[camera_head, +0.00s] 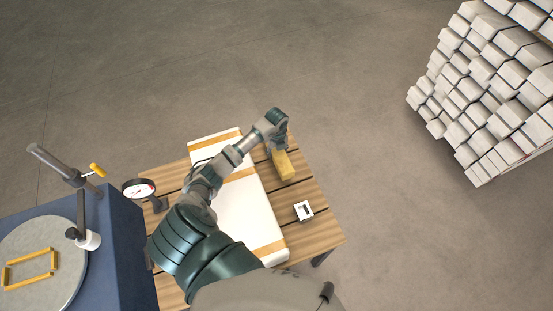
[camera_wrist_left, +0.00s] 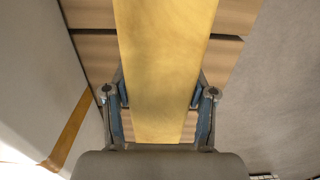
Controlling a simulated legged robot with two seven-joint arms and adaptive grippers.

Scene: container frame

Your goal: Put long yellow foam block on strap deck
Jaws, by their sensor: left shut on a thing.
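The long yellow foam block (camera_head: 285,167) is beside the far right part of the strap deck, above the wooden slatted table. The strap deck (camera_head: 240,206) is a white panel with yellow-orange bands across it, and my left arm hides part of it. My left gripper (camera_head: 277,150) is shut on the block near one end. In the left wrist view the block (camera_wrist_left: 165,50) runs lengthwise between the two blue-padded fingers (camera_wrist_left: 160,94). The deck's pale edge and an orange band (camera_wrist_left: 70,130) show at left there. I cannot tell whether the block touches the table.
The wooden table (camera_head: 322,227) has a small white square piece (camera_head: 303,211) on its right side. A dial gauge (camera_head: 139,189) stands at left, near a blue cabinet (camera_head: 120,240) with a round grey plate (camera_head: 35,285). A stack of pale bars (camera_head: 490,100) stands far right.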

